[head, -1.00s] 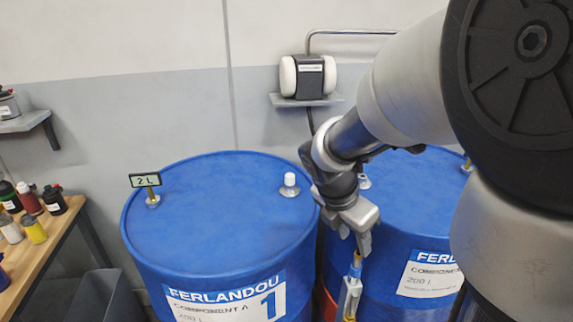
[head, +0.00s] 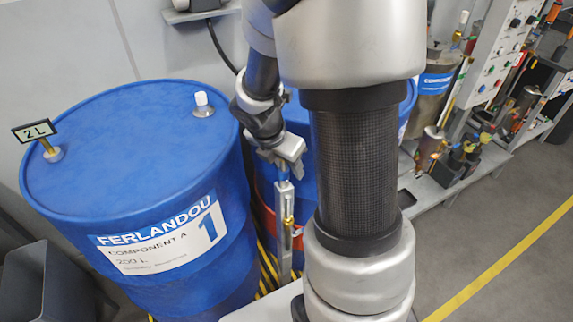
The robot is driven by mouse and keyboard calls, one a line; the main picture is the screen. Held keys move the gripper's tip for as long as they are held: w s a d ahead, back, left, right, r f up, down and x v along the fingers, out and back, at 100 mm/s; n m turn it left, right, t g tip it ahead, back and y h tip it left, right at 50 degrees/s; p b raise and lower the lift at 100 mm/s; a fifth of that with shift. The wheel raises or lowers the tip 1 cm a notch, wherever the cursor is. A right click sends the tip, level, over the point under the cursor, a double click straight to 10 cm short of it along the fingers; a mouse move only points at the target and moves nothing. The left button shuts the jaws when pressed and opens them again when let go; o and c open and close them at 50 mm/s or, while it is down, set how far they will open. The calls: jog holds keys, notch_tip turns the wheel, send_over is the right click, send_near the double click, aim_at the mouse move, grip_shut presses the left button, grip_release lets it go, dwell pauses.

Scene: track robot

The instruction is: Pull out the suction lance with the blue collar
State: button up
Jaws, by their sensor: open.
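My gripper (head: 283,168) points down between the two blue drums, its jaws open. Directly below it stands an upright lance (head: 286,222), slim and metallic with a brass-coloured part. The lance's lower end stands near the floor in front of the drums, partly hidden by the white surface of my own base.
A blue drum labelled 1 (head: 140,190) stands left, with a 2 L sign (head: 34,131) and a white cap (head: 202,104) on top. A second drum (head: 298,118) is mostly behind my arm. A bench with equipment (head: 470,150) stands right; grey floor (head: 500,270) is open there.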

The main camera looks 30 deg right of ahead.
grip_shut()
jog(key=shift+r+p, duration=0.4)
dwell(0.4)
jog(key=shift+r+p, duration=2.5)
jog(key=shift+p, duration=0.05)
